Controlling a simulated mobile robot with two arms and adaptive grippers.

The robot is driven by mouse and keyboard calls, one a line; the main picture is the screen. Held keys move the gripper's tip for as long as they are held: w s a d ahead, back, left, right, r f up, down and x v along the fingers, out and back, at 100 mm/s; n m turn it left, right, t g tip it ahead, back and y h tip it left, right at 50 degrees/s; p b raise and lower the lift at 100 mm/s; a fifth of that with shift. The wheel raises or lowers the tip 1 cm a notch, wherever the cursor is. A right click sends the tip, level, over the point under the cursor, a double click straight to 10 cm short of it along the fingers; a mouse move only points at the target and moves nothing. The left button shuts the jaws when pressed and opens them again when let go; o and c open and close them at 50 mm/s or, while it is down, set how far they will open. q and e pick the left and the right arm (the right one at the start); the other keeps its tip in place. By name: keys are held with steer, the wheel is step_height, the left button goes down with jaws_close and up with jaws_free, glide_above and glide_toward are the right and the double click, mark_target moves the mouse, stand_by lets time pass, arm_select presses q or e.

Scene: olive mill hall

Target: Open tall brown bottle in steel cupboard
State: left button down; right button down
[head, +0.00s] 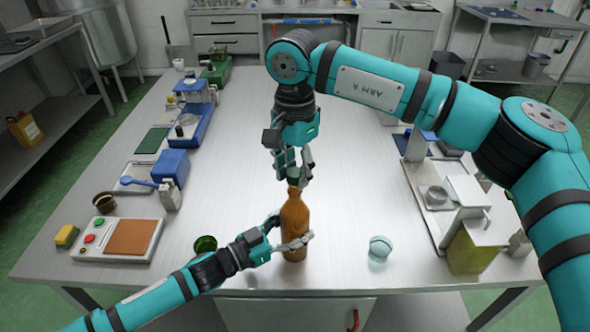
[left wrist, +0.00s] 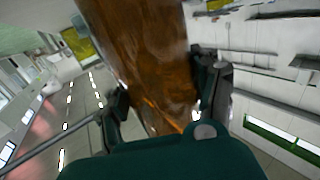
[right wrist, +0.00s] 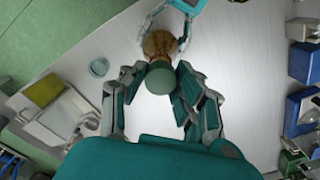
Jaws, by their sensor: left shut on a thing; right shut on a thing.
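The tall brown bottle (head: 294,215) is upright over the front of the steel table (head: 345,185), not inside a cupboard. My left gripper (head: 292,243) is shut around its lower body; the brown glass (left wrist: 150,60) fills the middle of the left wrist view. My right gripper (head: 292,178) points down at the bottle's top and is shut on its cap. The right wrist view shows the rounded olive-green cap (right wrist: 160,77) between the fingers, with the bottle's brown shoulder (right wrist: 160,45) behind it. Whether cap and neck still touch is hidden.
A clear glass piece (head: 380,248) stands right of the bottle, and a green cup (head: 205,245) to its left. A panel with coloured buttons (head: 117,238) and blue boxes line the left side. A yellow-green container (head: 472,250) stands at right. The table's middle is clear.

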mark_target(295, 172)
steer(key=shift+r, duration=2)
arm_select(q)
steer(key=shift+c, duration=0.8)
jaws_free()
